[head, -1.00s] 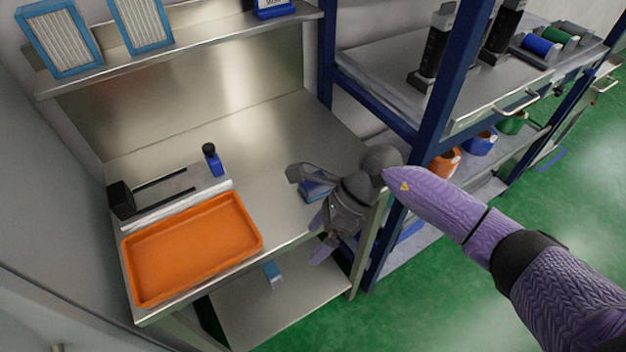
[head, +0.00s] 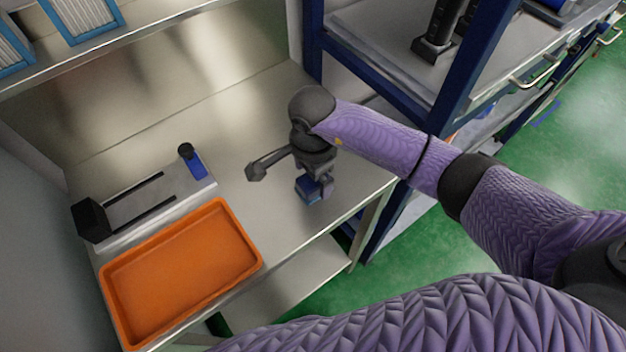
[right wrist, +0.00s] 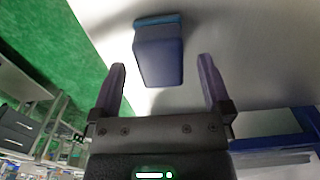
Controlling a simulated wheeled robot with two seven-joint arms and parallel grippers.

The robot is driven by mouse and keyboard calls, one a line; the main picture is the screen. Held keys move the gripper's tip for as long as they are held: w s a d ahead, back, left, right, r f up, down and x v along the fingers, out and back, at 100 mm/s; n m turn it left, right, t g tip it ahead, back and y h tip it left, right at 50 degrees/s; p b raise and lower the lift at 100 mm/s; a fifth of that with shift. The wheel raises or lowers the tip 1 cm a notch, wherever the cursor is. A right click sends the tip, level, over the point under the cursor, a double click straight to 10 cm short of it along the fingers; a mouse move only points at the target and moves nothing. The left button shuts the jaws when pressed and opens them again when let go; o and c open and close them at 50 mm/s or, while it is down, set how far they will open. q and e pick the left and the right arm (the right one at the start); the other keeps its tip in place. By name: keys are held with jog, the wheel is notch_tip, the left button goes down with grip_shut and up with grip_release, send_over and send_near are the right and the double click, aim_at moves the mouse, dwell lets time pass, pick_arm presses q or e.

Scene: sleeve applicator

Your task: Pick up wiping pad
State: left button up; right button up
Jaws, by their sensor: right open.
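The wiping pad (head: 307,190) is a small blue block with a lighter blue layer. It rests on the metal worktop near its front edge, right of the orange tray. In the right wrist view the pad (right wrist: 160,57) lies ahead of the fingers, roughly centred between them, and neither finger appears to touch it. My right gripper (head: 316,186) is open and empty above and beside the pad, hiding part of it in the head view; its two fingers also show spread in the right wrist view (right wrist: 162,88). My left gripper is not in view.
An orange tray (head: 106,282) lies at the worktop's front left. Behind it is a grey fixture with two dark rails (head: 133,197) and a small blue bottle with a black cap (head: 192,162). A blue rack post (head: 313,45) stands at the right. The worktop's back middle is clear.

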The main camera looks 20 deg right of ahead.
notch_tip(320, 180, down, 2)
jog(key=shift+f, duration=0.25)
jog(key=c, duration=1.2)
pick_arm(q)
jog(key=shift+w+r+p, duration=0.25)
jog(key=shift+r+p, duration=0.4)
jog(key=shift+p, duration=0.05)
pick_arm(e)
notch_tip(320, 180, up, 10)
jog(key=shift+r, duration=0.1)
